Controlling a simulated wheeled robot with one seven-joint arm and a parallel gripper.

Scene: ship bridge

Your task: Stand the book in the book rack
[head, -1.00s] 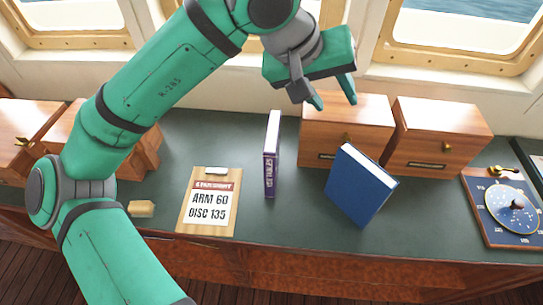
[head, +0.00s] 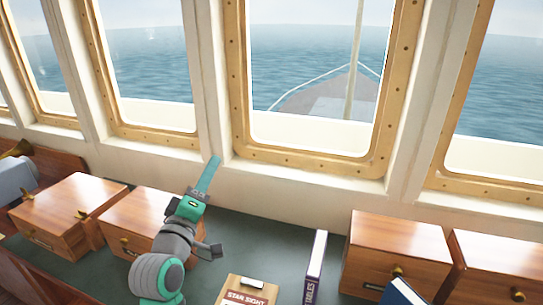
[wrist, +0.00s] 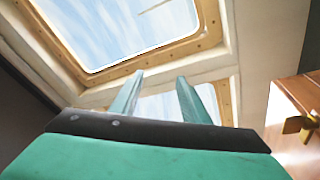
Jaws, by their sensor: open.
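A blue book (head: 403,293) shows only partly at the bottom right edge of the head view, in front of a wooden drawer box. I cannot tell which is the task's book. No book rack can be made out in either current view. My gripper (head: 210,172) is raised near the window wall, left of both books and apart from them. In the wrist view its two fingers (wrist: 157,85) are spread and empty, pointing up towards a window.
Wooden drawer boxes stand left (head: 68,215) and right (head: 398,252) on the dark green counter (head: 270,240). The counter between my arm and the upright book is mostly clear. Framed windows (head: 320,75) rise behind.

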